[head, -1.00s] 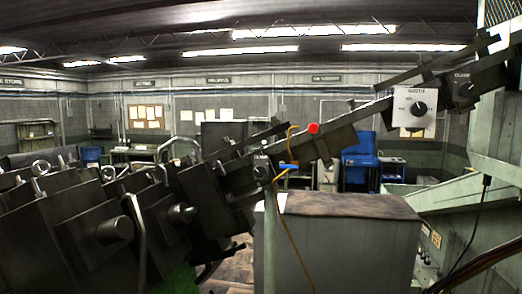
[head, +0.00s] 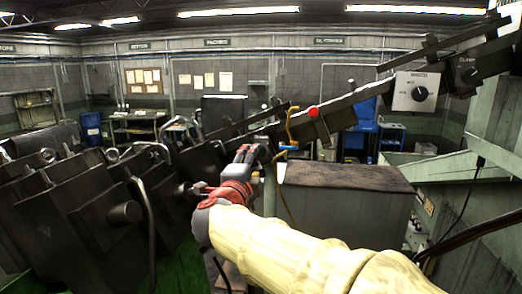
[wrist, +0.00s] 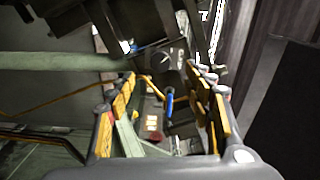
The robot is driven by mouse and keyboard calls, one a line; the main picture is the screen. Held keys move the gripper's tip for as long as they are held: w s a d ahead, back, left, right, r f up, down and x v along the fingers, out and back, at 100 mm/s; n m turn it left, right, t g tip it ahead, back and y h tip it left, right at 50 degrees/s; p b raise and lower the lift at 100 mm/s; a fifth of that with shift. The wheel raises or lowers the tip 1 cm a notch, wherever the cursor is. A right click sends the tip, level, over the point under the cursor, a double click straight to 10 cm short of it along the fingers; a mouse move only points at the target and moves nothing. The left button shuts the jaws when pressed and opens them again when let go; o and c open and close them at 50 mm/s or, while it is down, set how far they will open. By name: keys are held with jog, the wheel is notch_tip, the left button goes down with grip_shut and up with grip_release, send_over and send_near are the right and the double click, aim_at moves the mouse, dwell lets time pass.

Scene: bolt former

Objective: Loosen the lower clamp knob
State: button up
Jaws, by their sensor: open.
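A dark round knob with a pale pointer line (wrist: 163,58) sits on a small grey plate on the sloping rail, ahead of my fingertips in the wrist view; it appears to be the lower clamp knob. In the head view my gripper hides it. My gripper (head: 250,154) reaches up to the lower part of the rail. In the wrist view my gripper (wrist: 162,80) has its orange-padded fingers spread, with nothing between the tips. The knob lies beyond them, not touched as far as I can tell. An upper knob labelled clamp (head: 468,76) sits high on the rail.
A blue-handled part (head: 288,148) and a yellow hose (head: 291,122) hang just right of my gripper. A red button (head: 313,112) and a dial box (head: 413,92) are farther up the rail. Dark machine blocks (head: 75,215) crowd the left. A grey cabinet (head: 345,205) stands at right.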

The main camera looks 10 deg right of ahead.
aim_at(259, 154)
jog(key=x, duration=0.8)
jog(key=shift+f+p, duration=0.1)
jog(key=shift+p, duration=0.2)
jog(key=shift+w+n+p, duration=0.1)
jog(key=shift+n+p, duration=5.4)
jog(key=shift+p, duration=1)
jog(key=shift+c, duration=1)
jog(key=c, duration=1.1)
grip_shut()
